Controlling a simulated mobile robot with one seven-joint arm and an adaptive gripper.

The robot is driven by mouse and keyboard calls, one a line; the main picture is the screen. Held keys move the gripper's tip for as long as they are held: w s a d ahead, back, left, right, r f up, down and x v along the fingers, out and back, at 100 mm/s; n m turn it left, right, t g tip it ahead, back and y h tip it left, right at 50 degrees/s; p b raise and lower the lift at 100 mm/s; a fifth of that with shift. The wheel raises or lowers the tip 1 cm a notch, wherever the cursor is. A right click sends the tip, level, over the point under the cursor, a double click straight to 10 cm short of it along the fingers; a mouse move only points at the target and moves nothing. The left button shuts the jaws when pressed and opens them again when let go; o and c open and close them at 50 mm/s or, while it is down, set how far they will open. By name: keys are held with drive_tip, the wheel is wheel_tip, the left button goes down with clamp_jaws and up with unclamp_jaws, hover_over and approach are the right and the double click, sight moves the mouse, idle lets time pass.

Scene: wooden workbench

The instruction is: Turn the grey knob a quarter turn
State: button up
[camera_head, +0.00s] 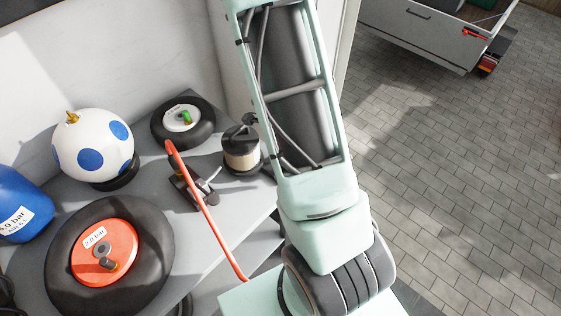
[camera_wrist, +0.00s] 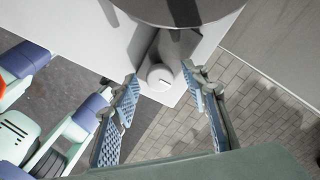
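The grey knob (camera_wrist: 160,77) shows in the wrist view as a pale round disc with a short dark mark on its face. It sits at the end of a grey neck below a large grey cylinder (camera_wrist: 180,10). My gripper (camera_wrist: 158,73) is open, with one blue ridged finger on each side of the knob. Gaps show between the knob and both fingers; I cannot tell how far away the knob is in depth. In the head view my arm fills the middle, and neither the knob nor my gripper can be seen.
The grey bench (camera_head: 222,215) holds a tyre with a red hub (camera_head: 121,242), a smaller tyre (camera_head: 204,110), a blue-spotted ball (camera_head: 70,152), a blue container (camera_head: 18,203) and a black-topped canister (camera_head: 241,158). A red hose (camera_head: 205,208) runs across it. Open paved floor (camera_head: 440,180) lies right.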

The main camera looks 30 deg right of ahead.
drive_tip(key=shift+r, duration=0.1)
wheel_tip(320, 180, up, 12)
idle(0.5)
idle(0.5)
